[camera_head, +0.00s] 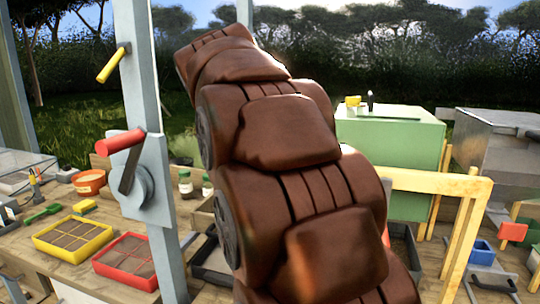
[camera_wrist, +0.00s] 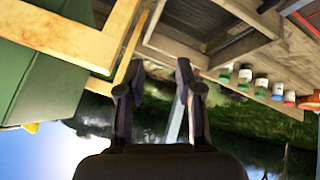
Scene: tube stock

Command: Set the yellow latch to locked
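The yellow latch (camera_head: 110,66) is a short yellow handle on the upper part of a pale grey-blue post, tilted down to the left. A red-handled lever (camera_head: 121,142) sits on the same post below it. My brown arm fills the middle of the head view, and my gripper is not visible there. In the wrist view my gripper (camera_wrist: 159,82) is open, with its two dark fingers apart and nothing between the tips. The yellow latch cannot be made out in the wrist view.
A yellow tray (camera_head: 74,257) and a red tray (camera_head: 151,279) lie on the wooden bench at left. A green cabinet (camera_head: 390,165) and a yellow wooden frame (camera_head: 440,182) stand at right. Several jars (camera_wrist: 262,82) line a shelf in the wrist view.

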